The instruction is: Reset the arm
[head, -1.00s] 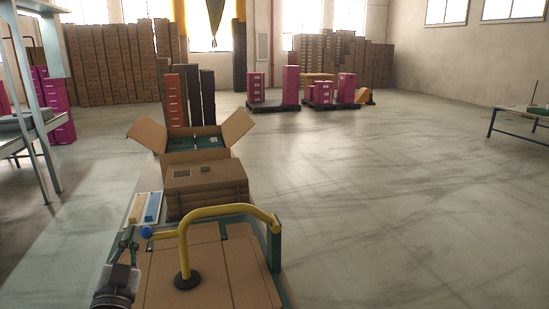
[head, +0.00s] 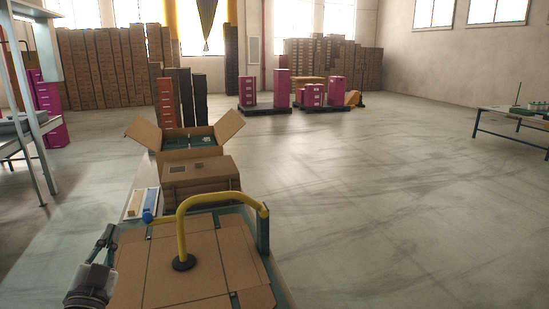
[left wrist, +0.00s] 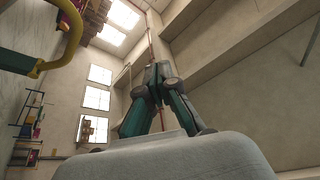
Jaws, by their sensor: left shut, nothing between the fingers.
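My left gripper (head: 106,232) is at the lower left of the head view, beside the left edge of the cardboard-covered work surface (head: 140,275). It points up and away, with its fingers together and nothing held. In the left wrist view the gripper (left wrist: 157,72) stands up against the wall and ceiling, its dark and green fingers meeting at the tips. It is apart from the boxes and the yellow bar. My right arm and gripper do not show.
A curved yellow bar (head: 181,225) rises from the cardboard top close to the right of my left gripper. Beyond it are a brown closed box (head: 200,178) and an open carton (head: 225,127). A metal rack (head: 38,120) stands at the left.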

